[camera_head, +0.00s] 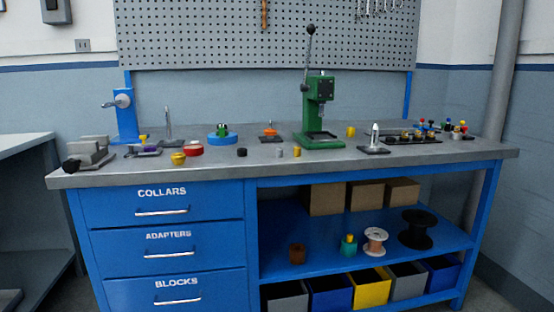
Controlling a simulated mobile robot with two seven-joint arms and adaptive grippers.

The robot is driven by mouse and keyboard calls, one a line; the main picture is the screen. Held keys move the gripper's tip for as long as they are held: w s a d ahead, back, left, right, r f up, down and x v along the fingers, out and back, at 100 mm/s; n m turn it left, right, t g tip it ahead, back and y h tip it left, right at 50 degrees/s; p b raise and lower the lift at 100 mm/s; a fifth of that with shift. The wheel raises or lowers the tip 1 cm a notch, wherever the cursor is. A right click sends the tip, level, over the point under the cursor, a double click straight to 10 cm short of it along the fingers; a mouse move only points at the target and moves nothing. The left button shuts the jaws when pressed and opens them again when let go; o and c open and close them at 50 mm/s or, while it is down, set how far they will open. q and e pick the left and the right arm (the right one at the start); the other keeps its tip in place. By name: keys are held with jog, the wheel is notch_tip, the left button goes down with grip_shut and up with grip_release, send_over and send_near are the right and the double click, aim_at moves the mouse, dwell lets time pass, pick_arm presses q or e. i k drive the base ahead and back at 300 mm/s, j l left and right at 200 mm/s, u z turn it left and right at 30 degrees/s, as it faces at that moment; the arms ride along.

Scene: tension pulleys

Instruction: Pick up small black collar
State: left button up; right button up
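Neither of my grippers shows in the head view.
A green press (318,112) stands behind and to the right. A blue disc (222,138), a red ring (193,149) and a yellow collar (178,159) lie to the left. A vise (92,151) sits at the left end. Free room lies along the front edge.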

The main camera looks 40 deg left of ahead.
aim_at(241, 151)
jog(key=u, duration=1.35)
